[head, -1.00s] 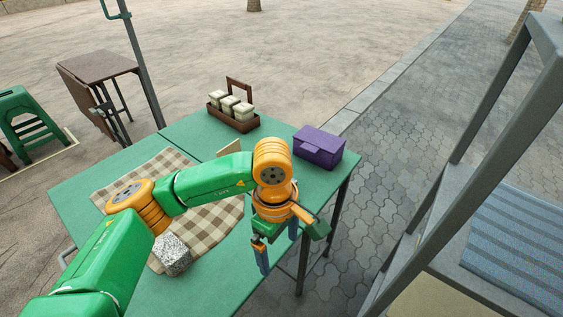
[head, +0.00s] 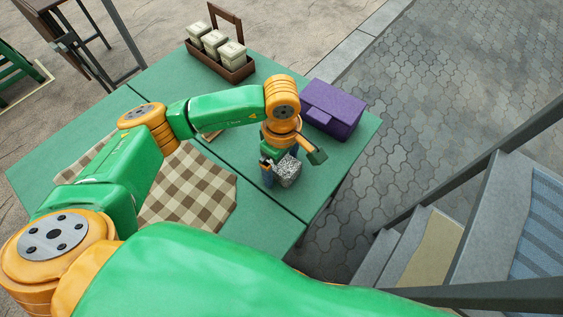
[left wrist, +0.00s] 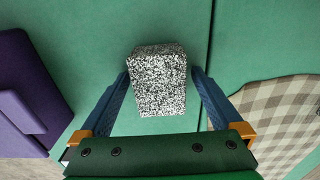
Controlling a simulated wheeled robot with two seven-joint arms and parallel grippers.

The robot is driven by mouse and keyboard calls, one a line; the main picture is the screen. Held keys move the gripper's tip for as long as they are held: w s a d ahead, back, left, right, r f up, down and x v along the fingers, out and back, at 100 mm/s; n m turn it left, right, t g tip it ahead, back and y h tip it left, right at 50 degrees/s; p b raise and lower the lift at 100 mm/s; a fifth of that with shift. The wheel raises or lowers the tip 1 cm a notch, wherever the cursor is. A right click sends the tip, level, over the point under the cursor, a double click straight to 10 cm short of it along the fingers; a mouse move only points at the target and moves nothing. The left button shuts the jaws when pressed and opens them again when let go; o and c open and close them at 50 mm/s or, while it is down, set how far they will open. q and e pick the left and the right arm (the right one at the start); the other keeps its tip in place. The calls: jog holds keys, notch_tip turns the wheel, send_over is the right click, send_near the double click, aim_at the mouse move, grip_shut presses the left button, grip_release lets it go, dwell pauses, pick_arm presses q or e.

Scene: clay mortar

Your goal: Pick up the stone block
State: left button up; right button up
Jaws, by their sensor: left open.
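The stone block (head: 289,171) is a small black-and-white speckled block on the green table, right of the seam and in front of the purple box. My left gripper (head: 277,172) is open and low over the table, beside the block in the head view. In the left wrist view the block (left wrist: 158,82) sits between the two blue fingertips of the gripper (left wrist: 160,78). The left fingertip is very near it, and a small gap shows at the right one. I cannot tell whether either touches. My right gripper is out of view.
A checkered cloth (head: 190,190) lies to the left. A brown wooden carrier (head: 238,73) with several pale containers is at the back. The table's right edge is near.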

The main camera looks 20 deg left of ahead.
pick_arm(q)
grip_shut()
dwell(0.3)
